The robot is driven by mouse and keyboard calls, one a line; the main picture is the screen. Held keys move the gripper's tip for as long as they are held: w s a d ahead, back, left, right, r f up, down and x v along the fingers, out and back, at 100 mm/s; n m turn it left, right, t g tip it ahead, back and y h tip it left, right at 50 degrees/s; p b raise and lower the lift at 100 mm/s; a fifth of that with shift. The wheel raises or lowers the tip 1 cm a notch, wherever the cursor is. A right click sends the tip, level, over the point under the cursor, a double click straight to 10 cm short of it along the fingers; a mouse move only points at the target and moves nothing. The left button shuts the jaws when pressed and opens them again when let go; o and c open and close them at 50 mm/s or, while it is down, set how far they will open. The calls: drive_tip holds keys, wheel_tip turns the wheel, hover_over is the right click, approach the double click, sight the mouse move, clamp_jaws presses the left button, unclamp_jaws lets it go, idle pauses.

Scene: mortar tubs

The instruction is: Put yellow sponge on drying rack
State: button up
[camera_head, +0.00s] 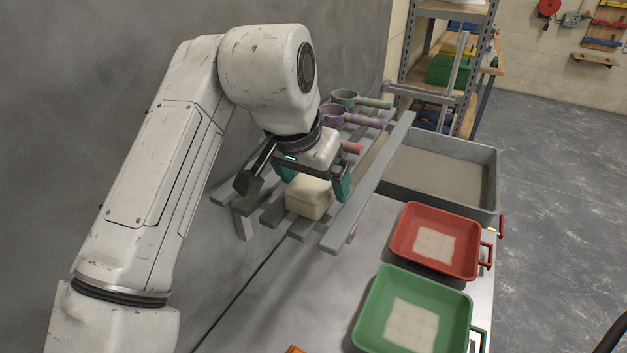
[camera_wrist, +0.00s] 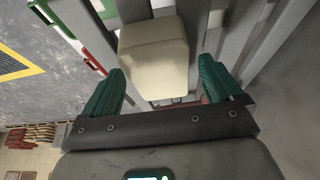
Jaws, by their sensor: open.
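The sponge, a pale cream-yellow block (camera_head: 309,197), rests on the slats near the front end of the grey drying rack (camera_head: 365,190). It also shows in the wrist view (camera_wrist: 153,58), lying on the slats. My gripper (camera_head: 314,184) is open, its teal fingers just above the block and to either side of its top. In the wrist view my gripper (camera_wrist: 162,75) has a finger on each side, with the block between and beyond the tips. No clear contact shows. My gripper hides part of the block's top in the head view.
Several scoops lie farther back on the rack, including a green one (camera_head: 345,97) and a purple one (camera_head: 335,115). A grey tub (camera_head: 497,170), a red tub (camera_head: 484,238) and a green tub (camera_head: 466,305) stand to the right. A wall runs close along the left.

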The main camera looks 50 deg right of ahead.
drive_tip(key=b+v, duration=0.1)
drive_tip(key=v, duration=1)
drive_tip(key=shift+b, duration=0.35)
